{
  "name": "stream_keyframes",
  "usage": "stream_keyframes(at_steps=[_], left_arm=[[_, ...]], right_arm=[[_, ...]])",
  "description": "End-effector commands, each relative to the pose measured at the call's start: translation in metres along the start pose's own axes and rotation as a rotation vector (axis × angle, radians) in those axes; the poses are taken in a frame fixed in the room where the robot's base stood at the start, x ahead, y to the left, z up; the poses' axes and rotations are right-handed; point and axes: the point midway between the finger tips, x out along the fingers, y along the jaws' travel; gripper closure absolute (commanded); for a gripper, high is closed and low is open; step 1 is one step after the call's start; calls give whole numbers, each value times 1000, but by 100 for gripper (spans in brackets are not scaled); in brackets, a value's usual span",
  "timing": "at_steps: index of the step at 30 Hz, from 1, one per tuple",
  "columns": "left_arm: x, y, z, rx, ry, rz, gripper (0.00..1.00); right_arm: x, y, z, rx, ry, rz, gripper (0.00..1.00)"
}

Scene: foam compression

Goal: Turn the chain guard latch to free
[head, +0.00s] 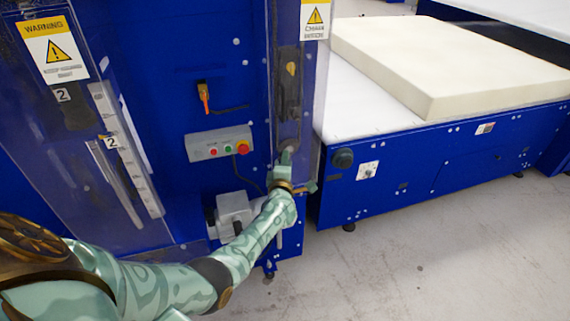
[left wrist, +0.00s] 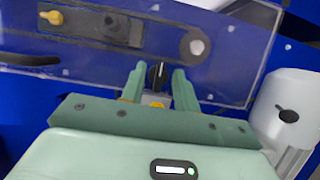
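The chain guard (head: 304,112) is a clear panel on the blue machine, with a "Chain motion" warning label (head: 316,18) at its top. It also shows in the left wrist view (left wrist: 225,75). The latch (left wrist: 158,74) is a small black knob with a light mark, near the guard's edge. My left gripper (head: 286,158) is at the lower part of the guard. In the left wrist view its fingers (left wrist: 159,69) stand apart, one on each side of the latch, with a visible gap. In the head view the gripper hides the latch. My right gripper is not in view.
A grey control box (head: 220,144) with colored buttons is left of my gripper. Another clear guard (head: 100,130) with a warning label is at far left. A cream foam block (head: 450,65) lies on the white-topped conveyor (head: 365,105) at right. The floor in front is clear.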

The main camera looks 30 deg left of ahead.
Motion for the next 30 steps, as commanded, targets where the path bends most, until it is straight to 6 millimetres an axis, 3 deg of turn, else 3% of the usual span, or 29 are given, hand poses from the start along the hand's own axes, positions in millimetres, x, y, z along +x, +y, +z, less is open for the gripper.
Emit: stream_keyframes(at_steps=[4, 7, 15, 21, 30], left_arm=[[-8, 1, 0, 0, 0, -2, 69], [-25, 4, 0, 0, -1, -3, 69], [-98, 6, 0, 1, -1, -4, 69], [-142, 3, 1, 1, -2, -3, 69], [-163, 0, 1, 0, -1, 0, 69]], right_arm=[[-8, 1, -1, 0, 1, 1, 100], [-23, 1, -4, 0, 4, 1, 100], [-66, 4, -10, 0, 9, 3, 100], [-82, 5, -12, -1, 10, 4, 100], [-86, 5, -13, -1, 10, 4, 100]])
